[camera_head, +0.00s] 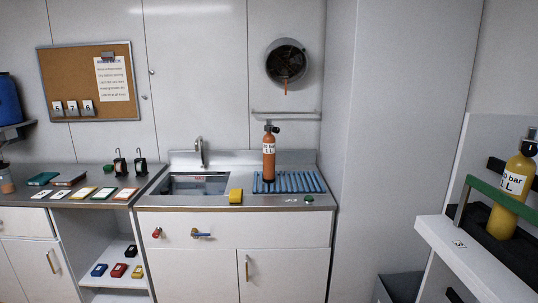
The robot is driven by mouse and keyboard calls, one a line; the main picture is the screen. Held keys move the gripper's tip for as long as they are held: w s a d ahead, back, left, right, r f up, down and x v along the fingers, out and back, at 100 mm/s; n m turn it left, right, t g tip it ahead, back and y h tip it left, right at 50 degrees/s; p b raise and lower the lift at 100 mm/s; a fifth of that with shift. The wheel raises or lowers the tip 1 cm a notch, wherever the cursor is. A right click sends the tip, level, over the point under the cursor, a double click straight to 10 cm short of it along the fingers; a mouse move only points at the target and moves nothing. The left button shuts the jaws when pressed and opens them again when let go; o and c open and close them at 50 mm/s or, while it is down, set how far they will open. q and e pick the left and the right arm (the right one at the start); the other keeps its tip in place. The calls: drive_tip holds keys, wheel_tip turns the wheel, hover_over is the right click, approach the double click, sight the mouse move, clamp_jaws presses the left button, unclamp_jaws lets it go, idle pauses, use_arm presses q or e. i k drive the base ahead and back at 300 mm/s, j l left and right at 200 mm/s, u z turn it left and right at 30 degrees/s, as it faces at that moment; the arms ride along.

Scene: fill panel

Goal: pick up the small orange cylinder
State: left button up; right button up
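The small orange cylinder (269,158) stands upright on the steel counter at the back, on or just behind a blue slatted rack (288,183). Neither of my grippers shows in the head view, so nothing is seen touching the cylinder.
A rail (285,113) and a round vent (286,62) are on the wall above. A larger yellow cylinder (511,190) rests on a white stand (470,262) at right.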

sight(268, 140)
drive_tip(key=i+l+z, duration=0.25)
drive_tip(key=i, duration=0.85)
drive_tip(key=i+j+z, duration=0.15)
drive_tip(key=i+z, duration=0.15)
drive_tip(key=i, duration=0.75)
